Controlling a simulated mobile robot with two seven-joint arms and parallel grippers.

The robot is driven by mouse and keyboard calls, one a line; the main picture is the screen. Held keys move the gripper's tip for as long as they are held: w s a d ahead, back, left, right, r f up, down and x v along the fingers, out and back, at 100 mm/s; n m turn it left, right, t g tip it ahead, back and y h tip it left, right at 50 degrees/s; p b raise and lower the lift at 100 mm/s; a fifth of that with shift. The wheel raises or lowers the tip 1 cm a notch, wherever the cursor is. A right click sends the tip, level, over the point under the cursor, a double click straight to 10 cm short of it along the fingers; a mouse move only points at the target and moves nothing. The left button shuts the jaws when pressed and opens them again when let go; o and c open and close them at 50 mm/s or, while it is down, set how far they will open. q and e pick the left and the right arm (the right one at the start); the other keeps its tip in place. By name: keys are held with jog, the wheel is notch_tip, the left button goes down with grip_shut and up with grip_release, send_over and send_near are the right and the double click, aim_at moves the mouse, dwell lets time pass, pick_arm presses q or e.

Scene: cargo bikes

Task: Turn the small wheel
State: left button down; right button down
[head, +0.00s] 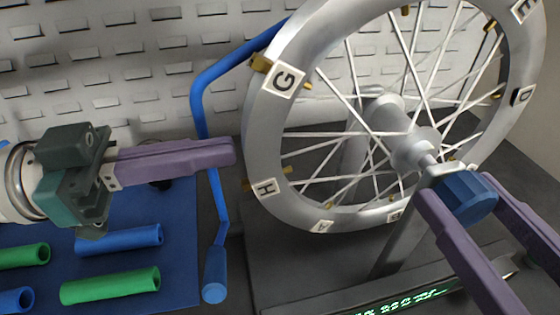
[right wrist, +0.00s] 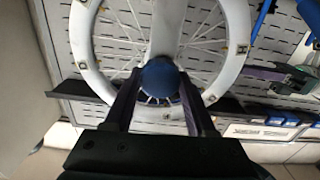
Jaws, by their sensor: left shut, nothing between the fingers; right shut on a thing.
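A silver spoked wheel (head: 266,150) with lettered tags on its rim stands on a grey post at the right of the head view. It also shows in the right wrist view (right wrist: 233,50). A blue knob (head: 468,198) sits at its hub, facing me. My right gripper (head: 459,188) is shut on the blue knob, one finger on each side; the right wrist view shows the knob (right wrist: 158,77) between the fingers. My left gripper (head: 232,151) is shut and empty, left of the rim and apart from it, in front of the blue bent bar.
A blue bent bar with a handle (head: 215,277) stands left of the wheel. Green tubes (head: 110,286) and blue tubes (head: 120,240) lie on a blue mat (head: 178,255) at lower left. A slotted grey wall panel (head: 130,72) is behind. A lit green display (head: 405,299) lies below the wheel.

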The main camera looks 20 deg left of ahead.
aim_at(242, 184)
pick_arm(q)
jog(key=shift+w+d+f, duration=0.1)
jog(key=shift+d+f, duration=0.05)
jog(key=shift+f, duration=0.5)
jog(key=shift+w+d+f, duration=0.1)
jog(key=shift+d+f, duration=0.05)
jog(key=shift+f, duration=0.45)
jog(key=shift+f, duration=0.1)
jog(key=shift+d+f, duration=0.1)
jog(key=shift+f, duration=0.8)
pick_arm(e)
jog(key=shift+c, duration=1.1)
grip_release()
